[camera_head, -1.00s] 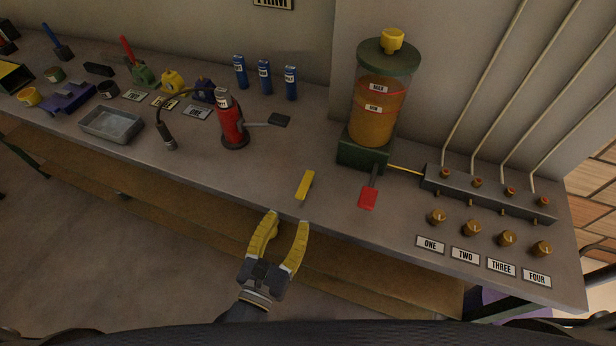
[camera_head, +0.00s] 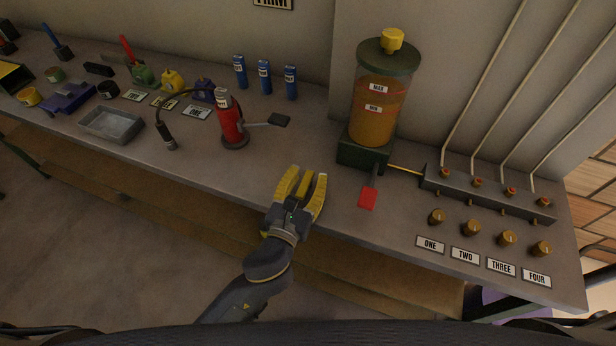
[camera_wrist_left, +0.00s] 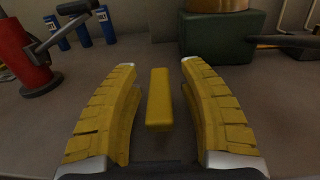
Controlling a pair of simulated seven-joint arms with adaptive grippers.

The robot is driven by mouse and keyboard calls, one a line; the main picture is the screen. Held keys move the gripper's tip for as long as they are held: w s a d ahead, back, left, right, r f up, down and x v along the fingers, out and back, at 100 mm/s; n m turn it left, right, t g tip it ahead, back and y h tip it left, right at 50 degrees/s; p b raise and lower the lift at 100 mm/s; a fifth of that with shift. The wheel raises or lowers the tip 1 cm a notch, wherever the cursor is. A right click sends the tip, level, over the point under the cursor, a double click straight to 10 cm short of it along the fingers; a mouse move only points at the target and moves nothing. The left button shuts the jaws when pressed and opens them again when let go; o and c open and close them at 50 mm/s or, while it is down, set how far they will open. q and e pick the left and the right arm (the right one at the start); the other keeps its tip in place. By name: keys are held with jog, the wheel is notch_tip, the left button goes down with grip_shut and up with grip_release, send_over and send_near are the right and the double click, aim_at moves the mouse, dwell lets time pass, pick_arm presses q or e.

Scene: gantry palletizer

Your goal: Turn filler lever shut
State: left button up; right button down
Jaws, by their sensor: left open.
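A yellow bar-shaped lever handle (camera_head: 305,187) is at the front of the bench, left of the filler (camera_head: 373,112), a clear tank of amber liquid on a dark green base. My left gripper (camera_head: 307,174) is open, with its yellow fingers on either side of this handle. In the left wrist view the handle (camera_wrist_left: 159,98) lies between the open fingers (camera_wrist_left: 158,64), with a gap on each side. My right gripper is not in view.
A red bottle-shaped tool (camera_head: 229,122) stands to the left, with blue cylinders (camera_head: 264,77) behind it. A grey manifold (camera_head: 487,192) and several brass knobs (camera_head: 472,228) are on the right. The bench around the metal tray (camera_head: 111,125) has some free room.

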pick_arm(q)
jog(key=shift+w, duration=0.1)
jog(key=shift+c, duration=0.5)
grip_shut()
jog(key=shift+d+f, duration=0.1)
